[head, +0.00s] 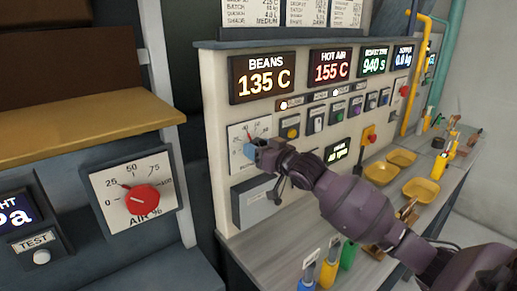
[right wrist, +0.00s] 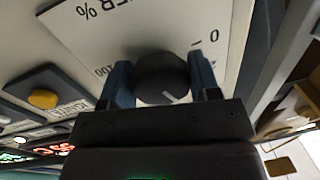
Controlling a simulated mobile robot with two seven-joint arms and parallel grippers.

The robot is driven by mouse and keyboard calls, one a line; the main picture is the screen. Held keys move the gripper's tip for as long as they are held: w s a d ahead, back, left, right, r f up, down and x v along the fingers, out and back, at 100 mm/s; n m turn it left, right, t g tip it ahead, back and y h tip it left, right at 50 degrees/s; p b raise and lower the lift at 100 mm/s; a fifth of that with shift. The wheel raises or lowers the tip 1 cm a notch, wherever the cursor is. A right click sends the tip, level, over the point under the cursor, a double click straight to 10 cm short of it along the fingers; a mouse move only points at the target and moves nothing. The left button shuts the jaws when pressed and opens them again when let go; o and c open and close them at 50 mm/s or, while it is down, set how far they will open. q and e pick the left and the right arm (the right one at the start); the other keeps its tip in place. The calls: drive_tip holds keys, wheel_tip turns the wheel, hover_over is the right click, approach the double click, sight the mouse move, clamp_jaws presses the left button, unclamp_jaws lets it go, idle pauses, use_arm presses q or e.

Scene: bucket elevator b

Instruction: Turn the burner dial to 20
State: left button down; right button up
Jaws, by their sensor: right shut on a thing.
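The burner dial's white plate (head: 237,134) is on the cream control panel, below the BEANS display in the head view. My right gripper (head: 250,151) is at the dial and hides the knob there. In the right wrist view the black round knob (right wrist: 162,78) sits between the blue fingers of my right gripper (right wrist: 161,72), which is shut on it. A pale mark shows on the knob's lower edge. The plate (right wrist: 130,30) shows part of a word ending "ER %", a 0 and a 100. My left gripper is not in view.
A red AIR % dial (head: 142,199) is on a separate panel at left. A yellow button (head: 291,133) and other switches are right of the burner dial. A grey box (head: 252,203) is below it. Yellow bowls (head: 421,190) and colored containers (head: 329,275) stand on the counter.

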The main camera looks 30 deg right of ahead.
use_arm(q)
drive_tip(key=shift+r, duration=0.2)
use_arm(e)
drive_tip(key=shift+r+n+p, duration=0.1)
drive_tip(key=shift+n+p, duration=0.65)
drive_tip(key=shift+n, duration=0.05)
drive_tip(key=shift+n+p, duration=0.45)
drive_tip(key=shift+n, duration=0.25)
drive_tip(key=shift+n+g, duration=0.3)
drive_tip(key=shift+n, duration=0.8)
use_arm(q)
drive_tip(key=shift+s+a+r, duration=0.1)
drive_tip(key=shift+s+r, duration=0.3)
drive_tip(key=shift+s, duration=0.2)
use_arm(e)
drive_tip(key=shift+n+h, duration=0.3)
drive_tip(key=shift+n, duration=0.7)
drive_tip(key=o, duration=0.9)
drive_tip(key=shift+d, duration=0.1)
